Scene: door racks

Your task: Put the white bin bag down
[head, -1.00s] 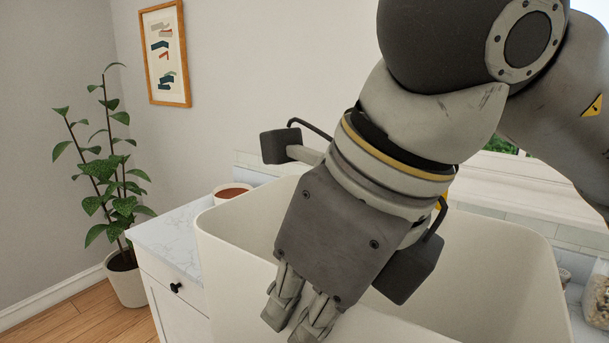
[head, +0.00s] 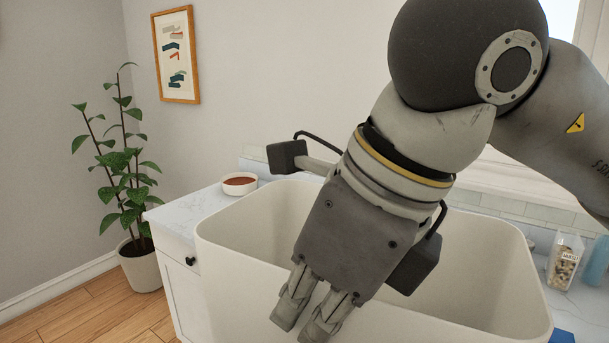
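A large off-white, open-topped container (head: 235,265) with rounded corners fills the lower middle of the head view. It looks like a bin or a stiff bag, and its lower part is cut off by the frame. My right gripper (head: 304,317) comes in from the upper right and points down across the container's near side. Its two fingers are close together, and they overlap the near wall in the picture. Whether they pinch the wall or only hang in front of it is not clear. My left gripper is out of view.
Behind the container is a marble-topped white counter (head: 180,217) with a bowl of red contents (head: 239,182). A jar (head: 564,262) and a blue bottle (head: 595,262) stand at the right. A potted plant (head: 142,265) is on the wooden floor at left.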

